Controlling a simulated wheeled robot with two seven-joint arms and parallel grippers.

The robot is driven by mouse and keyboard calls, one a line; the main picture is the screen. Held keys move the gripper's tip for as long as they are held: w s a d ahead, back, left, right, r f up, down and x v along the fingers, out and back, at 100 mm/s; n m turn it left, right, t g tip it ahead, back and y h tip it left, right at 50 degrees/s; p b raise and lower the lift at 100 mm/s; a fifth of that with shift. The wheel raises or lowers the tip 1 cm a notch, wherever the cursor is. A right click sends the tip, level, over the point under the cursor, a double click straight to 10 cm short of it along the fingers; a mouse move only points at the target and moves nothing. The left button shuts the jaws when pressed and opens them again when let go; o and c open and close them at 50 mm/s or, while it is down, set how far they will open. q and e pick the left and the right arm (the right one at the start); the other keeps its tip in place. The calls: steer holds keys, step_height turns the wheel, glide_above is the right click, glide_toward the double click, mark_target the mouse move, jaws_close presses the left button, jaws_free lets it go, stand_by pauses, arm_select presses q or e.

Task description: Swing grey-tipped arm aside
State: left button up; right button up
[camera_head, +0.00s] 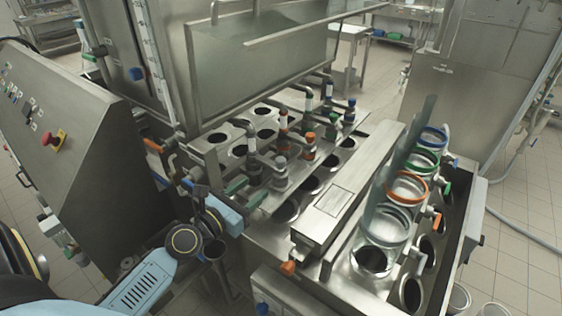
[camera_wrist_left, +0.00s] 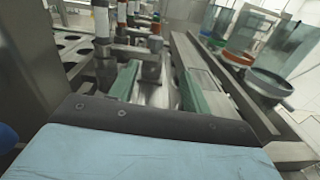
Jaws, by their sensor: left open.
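The grey-tipped arm (camera_head: 280,172) is a metal swing arm with a grey cap, nearest of the row of capped arms over the filler deck. My left gripper (camera_head: 260,189) has green fingers. It is open, with its fingers at either side of the grey-tipped arm's lower part. In the left wrist view the grey-capped nozzle (camera_wrist_left: 151,66) shows between the two spread fingers of the left gripper (camera_wrist_left: 158,78). Whether a finger touches it I cannot tell. My right gripper is not in view.
Arms with orange (camera_head: 310,139), green and blue tips stand close behind. Round holes line the metal deck. A rack of coloured rings (camera_head: 407,188) stands to the right. A control panel (camera_head: 50,130) with a red button is at the left.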

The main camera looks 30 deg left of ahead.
mark_target(277, 165)
arm_select(q)
steer(key=shift+n+y, duration=0.3)
steer(key=shift+n, duration=0.2)
steer(key=w, duration=1.3)
steer(key=shift+w+d+p, duration=0.2)
steer(key=shift+w+p, duration=0.05)
steer(key=shift+p, duration=0.15)
steer(key=shift+c, duration=0.2)
jaws_close()
